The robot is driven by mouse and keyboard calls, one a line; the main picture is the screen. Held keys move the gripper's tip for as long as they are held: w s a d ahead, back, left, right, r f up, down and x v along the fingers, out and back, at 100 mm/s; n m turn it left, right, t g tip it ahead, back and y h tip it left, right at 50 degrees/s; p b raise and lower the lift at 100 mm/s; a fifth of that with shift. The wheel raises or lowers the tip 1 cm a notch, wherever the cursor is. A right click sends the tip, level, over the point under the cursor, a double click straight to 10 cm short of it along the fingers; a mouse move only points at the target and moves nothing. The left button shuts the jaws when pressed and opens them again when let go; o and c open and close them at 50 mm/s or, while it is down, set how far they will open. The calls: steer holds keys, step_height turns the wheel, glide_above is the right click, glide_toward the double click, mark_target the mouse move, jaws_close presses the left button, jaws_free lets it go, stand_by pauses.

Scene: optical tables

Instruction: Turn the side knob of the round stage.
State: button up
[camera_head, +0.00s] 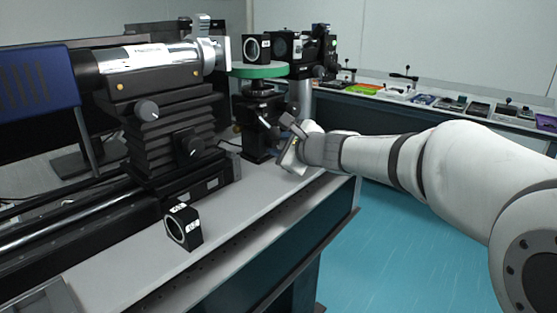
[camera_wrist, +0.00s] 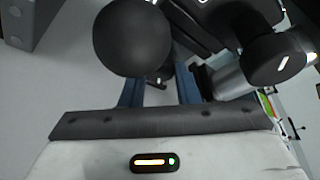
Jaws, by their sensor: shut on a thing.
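The round stage has a green disc top (camera_head: 260,71) on a black stand (camera_head: 256,138) at the back of the bench. My gripper (camera_head: 281,122) reaches the stand from the right, below the disc. In the wrist view my gripper (camera_wrist: 160,80) shows two blue fingers, partly covered by a large dark round knob (camera_wrist: 131,38). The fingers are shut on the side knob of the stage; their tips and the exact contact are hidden. Another dark knob (camera_wrist: 276,60) shows at the upper right of the wrist view.
A black-framed optic (camera_head: 257,48) stands on the green disc. A large black stage with knobs (camera_head: 147,110) and a silver cylinder (camera_head: 150,62) stands on the left. Another black-framed optic (camera_head: 194,240) stands on the bench front. The bench edge drops to a blue floor (camera_head: 400,240).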

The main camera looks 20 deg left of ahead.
steer(key=shift+b, duration=0.4)
steer(key=o, duration=1)
steer(key=shift+c, duration=0.2)
steer(key=p+v, duration=0.1)
steer(key=v, duration=0.6)
steer(key=shift+s+d, duration=0.3)
steer(key=shift+d, duration=0.1)
steer(key=shift+r, duration=0.1)
steer(key=shift+c, duration=0.3)
